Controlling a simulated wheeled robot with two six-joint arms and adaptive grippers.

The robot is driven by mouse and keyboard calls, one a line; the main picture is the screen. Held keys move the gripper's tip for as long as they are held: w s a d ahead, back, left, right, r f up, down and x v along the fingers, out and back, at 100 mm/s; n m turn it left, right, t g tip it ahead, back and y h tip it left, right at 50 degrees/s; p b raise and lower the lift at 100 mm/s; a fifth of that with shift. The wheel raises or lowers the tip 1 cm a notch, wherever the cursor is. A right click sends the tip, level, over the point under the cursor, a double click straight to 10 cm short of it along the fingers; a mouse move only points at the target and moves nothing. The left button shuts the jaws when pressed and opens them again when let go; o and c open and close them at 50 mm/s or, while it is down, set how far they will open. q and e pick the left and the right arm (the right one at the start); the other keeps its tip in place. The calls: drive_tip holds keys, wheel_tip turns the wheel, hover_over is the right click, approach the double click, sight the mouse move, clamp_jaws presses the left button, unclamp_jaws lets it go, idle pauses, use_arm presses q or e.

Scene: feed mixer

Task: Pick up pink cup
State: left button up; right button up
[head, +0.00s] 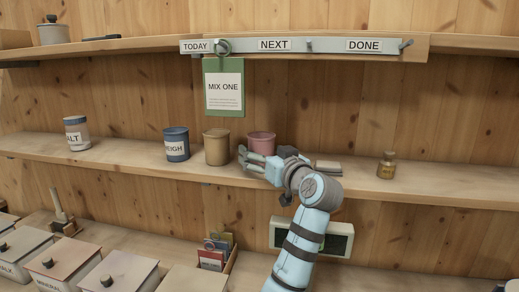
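The pink cup (261,140) stands upright on the middle wooden shelf, right of a tan cup (216,147). The fingers point left, towards the gap between the tan and pink cups. I cannot tell whether they touch the pink cup or how far apart they are.
A blue cup (176,144) and a salt jar (77,133) stand further left on the shelf (120,152). A small amber jar (387,166) stands to the right. A green "MIX ONE" card (223,87) hangs above. Lidded bins (65,262) are below.

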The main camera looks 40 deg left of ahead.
use_arm(q)
drive_tip(key=shift+d, duration=0.2)
drive_tip(key=c, duration=1)
drive_tip(key=shift+c, duration=1.1)
drive_tip(key=shift+a, duration=0.1)
drive_tip(key=shift+r, duration=0.15)
